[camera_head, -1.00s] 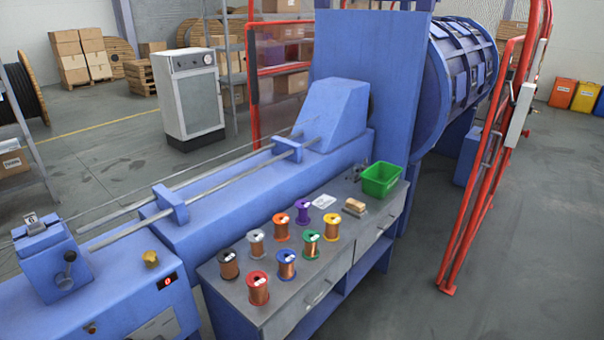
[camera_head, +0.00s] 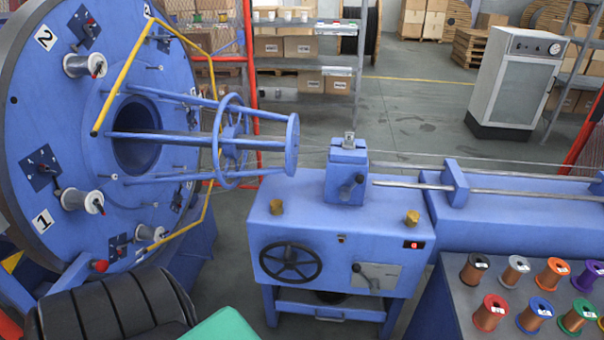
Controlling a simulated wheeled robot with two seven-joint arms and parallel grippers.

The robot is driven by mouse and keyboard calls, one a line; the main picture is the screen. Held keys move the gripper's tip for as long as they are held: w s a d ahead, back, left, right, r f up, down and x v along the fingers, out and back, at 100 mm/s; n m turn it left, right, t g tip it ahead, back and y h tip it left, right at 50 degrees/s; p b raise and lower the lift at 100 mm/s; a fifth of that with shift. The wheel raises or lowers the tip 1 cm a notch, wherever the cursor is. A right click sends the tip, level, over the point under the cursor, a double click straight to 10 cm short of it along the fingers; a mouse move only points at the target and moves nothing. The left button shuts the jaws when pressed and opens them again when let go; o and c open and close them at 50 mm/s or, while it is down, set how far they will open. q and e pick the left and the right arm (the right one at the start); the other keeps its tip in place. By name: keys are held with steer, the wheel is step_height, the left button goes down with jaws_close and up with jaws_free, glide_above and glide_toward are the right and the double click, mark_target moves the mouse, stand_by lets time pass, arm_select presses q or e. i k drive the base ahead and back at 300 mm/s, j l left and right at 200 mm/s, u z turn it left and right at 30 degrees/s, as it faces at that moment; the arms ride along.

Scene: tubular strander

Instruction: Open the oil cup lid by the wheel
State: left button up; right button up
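A blue machine cabinet (camera_head: 335,235) stands in the middle of the head view. A black handwheel (camera_head: 290,262) is on its front face. A small brass-coloured oil cup (camera_head: 276,207) stands on the cabinet top just above the wheel, and its lid looks shut, though it is small. A similar brass-coloured cup (camera_head: 412,217) stands at the right end of the top, above a lever plate (camera_head: 376,277).
A large blue disc (camera_head: 75,130) with bobbins and yellow bars is at left. A spoked ring (camera_head: 232,140) reaches toward the cabinet. A table (camera_head: 455,300) with several wire spools is at right.

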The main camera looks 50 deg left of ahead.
mark_target(274, 203)
steer(key=u, duration=1.25)
